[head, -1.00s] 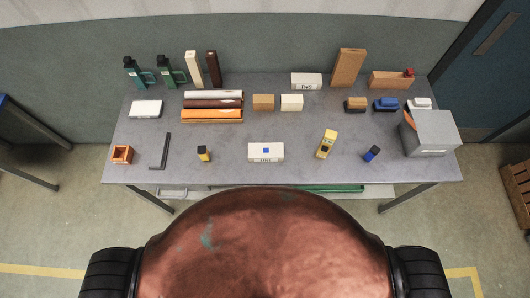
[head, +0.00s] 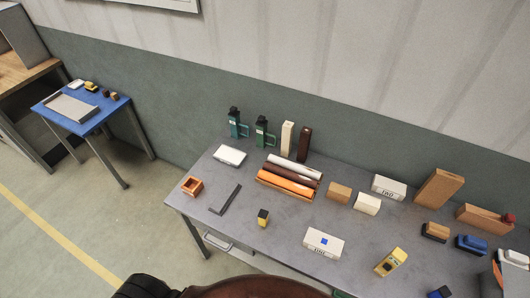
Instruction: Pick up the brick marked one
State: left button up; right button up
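The brick marked one (head: 323,243) is a white block near the front edge of the grey table (head: 232,212). It has a blue square on its top and dark lettering on its front face. A similar white brick marked two (head: 388,188) stands farther back, to its right. Neither of my grippers shows in the head view, so nothing is seen holding the brick.
A yellow device (head: 390,262) lies right of the brick, and a small black-and-yellow block (head: 263,217) stands to its left. Behind are rolls in a tray (head: 288,178), wooden blocks and bottles. A blue side table (head: 88,122) stands at the left.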

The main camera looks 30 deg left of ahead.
aim_at(330, 247)
jog(key=u, duration=1)
jog(key=k, duration=0.55)
jog(key=u, duration=0.05)
